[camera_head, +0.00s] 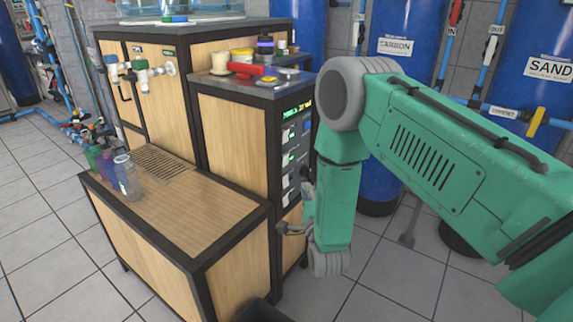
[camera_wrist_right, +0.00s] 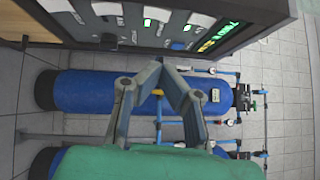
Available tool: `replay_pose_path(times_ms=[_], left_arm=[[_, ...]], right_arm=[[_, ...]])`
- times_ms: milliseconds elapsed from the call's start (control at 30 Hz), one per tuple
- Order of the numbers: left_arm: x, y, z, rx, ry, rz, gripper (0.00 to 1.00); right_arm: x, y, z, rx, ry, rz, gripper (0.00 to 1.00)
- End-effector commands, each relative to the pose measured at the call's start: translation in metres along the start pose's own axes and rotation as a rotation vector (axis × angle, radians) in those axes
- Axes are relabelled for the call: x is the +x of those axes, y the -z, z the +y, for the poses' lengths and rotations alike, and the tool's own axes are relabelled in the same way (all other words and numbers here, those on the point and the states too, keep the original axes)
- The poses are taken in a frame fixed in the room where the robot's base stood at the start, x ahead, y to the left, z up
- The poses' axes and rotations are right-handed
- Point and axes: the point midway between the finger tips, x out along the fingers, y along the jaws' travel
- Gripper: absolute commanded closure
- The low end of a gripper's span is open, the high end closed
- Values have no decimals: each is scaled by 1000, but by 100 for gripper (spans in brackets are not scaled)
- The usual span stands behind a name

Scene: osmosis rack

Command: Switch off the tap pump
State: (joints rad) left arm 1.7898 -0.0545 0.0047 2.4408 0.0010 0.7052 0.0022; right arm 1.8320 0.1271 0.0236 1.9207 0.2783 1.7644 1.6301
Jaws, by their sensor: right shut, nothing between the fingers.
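The control panel (camera_head: 292,150) is on the narrow right face of the wood-and-black cabinet, with a column of grey switch modules and some green lights. A green and yellow lit display (camera_head: 297,108) sits at its top. In the wrist view the panel (camera_wrist_right: 125,22) runs along the top edge, with lit green indicators (camera_wrist_right: 187,28) and the display (camera_wrist_right: 218,36). I cannot read which switch is the tap pump's. My right gripper (camera_head: 284,229) is low beside the panel, partly hidden by my arm. In the wrist view its fingers (camera_wrist_right: 162,66) are shut and empty, apart from the panel. My left gripper is out of view.
Blue tanks (camera_head: 408,40) labelled CARBON and SAND stand behind my right arm. A lower wooden counter (camera_head: 185,215) juts forward with bottles (camera_head: 126,178) on it. A red item (camera_head: 245,70) and small tubs lie on the cabinet top. Tiled floor is open at front left.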

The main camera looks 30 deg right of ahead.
Motion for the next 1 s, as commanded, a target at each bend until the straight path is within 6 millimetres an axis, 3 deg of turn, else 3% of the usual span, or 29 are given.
replay_pose_path(times_ms=[500,700,1000], left_arm=[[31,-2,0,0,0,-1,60],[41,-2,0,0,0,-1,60],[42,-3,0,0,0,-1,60]], right_arm=[[99,1,2,-1,4,-1,100],[116,-22,2,-1,0,-2,100],[124,-27,1,0,-2,1,100]])
